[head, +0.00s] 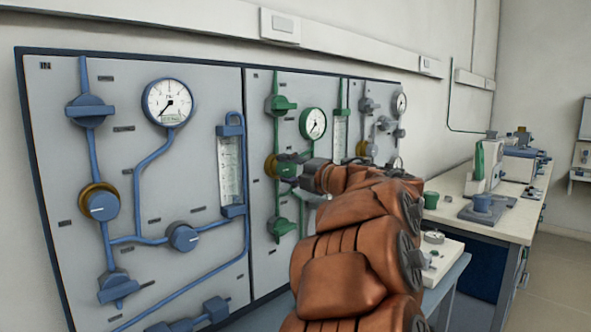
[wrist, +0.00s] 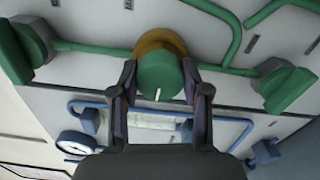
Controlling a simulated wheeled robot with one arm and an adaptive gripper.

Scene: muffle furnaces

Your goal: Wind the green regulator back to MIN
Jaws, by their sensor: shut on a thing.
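The green regulator (wrist: 160,76) is a round green knob with a white pointer line and a brass collar (wrist: 160,43) behind it. It sits on the green pipework of the wall panel. My gripper (wrist: 160,92) is shut on the knob, with one dark finger on each side. In the wrist view the white line points toward the bottom of the picture. In the head view the brass collar (head: 271,167) shows left of my gripper (head: 290,168), which partly hides the knob. No MIN mark can be read in either view.
Green valve handles sit above (head: 281,104) and below (head: 281,227) the regulator. A green-rimmed gauge (head: 313,123) is above right. Blue pipework with its own gauge (head: 168,102) fills the left panel. A bench (head: 520,208) with equipment stands at right.

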